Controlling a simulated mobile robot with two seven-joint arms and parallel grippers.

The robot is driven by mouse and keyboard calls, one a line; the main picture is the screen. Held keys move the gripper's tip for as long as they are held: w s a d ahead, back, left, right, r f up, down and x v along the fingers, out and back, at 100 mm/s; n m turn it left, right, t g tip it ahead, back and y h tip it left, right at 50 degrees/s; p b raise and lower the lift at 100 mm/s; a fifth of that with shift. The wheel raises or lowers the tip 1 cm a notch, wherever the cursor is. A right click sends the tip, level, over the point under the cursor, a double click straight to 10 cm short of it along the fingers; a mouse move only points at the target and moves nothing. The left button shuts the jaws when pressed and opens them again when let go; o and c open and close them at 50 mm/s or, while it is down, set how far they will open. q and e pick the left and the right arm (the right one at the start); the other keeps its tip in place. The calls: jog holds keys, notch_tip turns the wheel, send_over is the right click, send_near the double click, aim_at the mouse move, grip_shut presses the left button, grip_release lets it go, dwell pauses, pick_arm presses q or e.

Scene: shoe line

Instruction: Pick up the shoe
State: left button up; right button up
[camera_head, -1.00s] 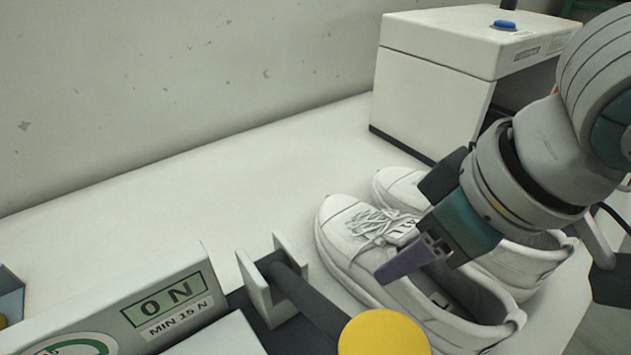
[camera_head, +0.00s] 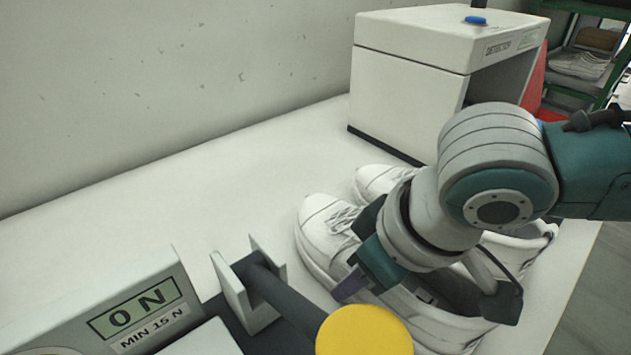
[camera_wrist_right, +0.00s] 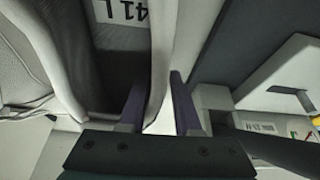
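Two white shoes stand side by side on the white table. The near shoe (camera_head: 319,231) has its toe to the upper left, and my right arm covers much of its middle. The far shoe (camera_head: 375,180) is partly hidden behind it. My right gripper (camera_head: 350,287), with purple fingers, is at the near shoe's side. In the right wrist view my right gripper (camera_wrist_right: 160,108) straddles the shoe's side wall (camera_wrist_right: 160,60), one finger inside the opening and one outside. A gap shows between the fingers. My left gripper is out of view.
A white detection box (camera_head: 410,85) with a blue button stands behind the shoes. The table (camera_head: 190,200) at left is clear. A green shelf (camera_head: 575,100) stands back right.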

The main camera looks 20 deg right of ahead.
grip_shut()
dwell(1.1)
